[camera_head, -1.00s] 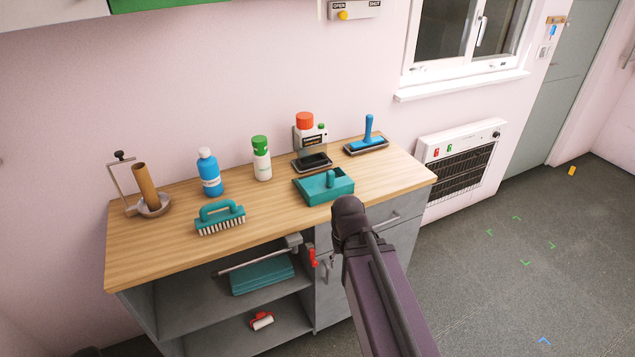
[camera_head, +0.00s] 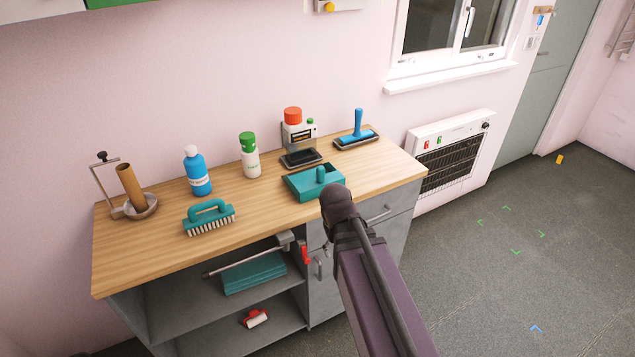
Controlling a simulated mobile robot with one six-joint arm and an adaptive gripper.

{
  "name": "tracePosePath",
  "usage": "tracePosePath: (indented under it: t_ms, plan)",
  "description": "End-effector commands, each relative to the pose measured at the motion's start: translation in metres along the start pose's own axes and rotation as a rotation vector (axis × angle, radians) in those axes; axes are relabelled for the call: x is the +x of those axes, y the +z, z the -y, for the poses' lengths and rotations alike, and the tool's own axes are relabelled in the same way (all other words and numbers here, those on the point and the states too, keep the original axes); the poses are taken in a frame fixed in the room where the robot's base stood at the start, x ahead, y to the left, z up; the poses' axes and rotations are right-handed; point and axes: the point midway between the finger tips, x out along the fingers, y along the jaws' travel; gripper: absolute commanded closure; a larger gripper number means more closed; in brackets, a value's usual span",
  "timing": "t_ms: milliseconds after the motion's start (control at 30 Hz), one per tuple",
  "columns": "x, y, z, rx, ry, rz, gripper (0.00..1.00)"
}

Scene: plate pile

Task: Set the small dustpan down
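A teal open pan with a short upright grip (camera_head: 313,183), which looks like the small dustpan, rests on the wooden top of the cabinet (camera_head: 160,257), near its front edge. My arm reaches up from the bottom right, and its dark rounded joint ends in the picture just in front of the pan's near right corner. My gripper does not show; I cannot see whether it touches the pan. A larger flat teal piece (camera_head: 254,273) with a grey rod lies on the shelf below.
A teal brush (camera_head: 209,218), blue bottle (camera_head: 197,176), green-capped bottle (camera_head: 250,159), orange-capped container (camera_head: 297,132) on a dark tray, blue-handled tool (camera_head: 357,132) and holder with a brown tube (camera_head: 130,187) share the top. Bare wood lies along the front left.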

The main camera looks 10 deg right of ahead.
Motion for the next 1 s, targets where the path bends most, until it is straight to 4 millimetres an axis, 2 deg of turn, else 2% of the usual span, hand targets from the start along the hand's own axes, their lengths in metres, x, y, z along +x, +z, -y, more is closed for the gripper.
tracePosePath:
  t_ms: [33, 233, 467, 667, 800, 1000]
  plan:
    - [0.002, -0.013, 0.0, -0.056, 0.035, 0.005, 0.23]
    - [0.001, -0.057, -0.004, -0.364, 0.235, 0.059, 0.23]
    - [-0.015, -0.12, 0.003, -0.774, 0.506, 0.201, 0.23]
    - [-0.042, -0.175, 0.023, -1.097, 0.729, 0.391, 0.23]
    - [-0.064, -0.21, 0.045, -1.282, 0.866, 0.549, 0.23]
    - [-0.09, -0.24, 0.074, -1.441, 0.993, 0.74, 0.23]
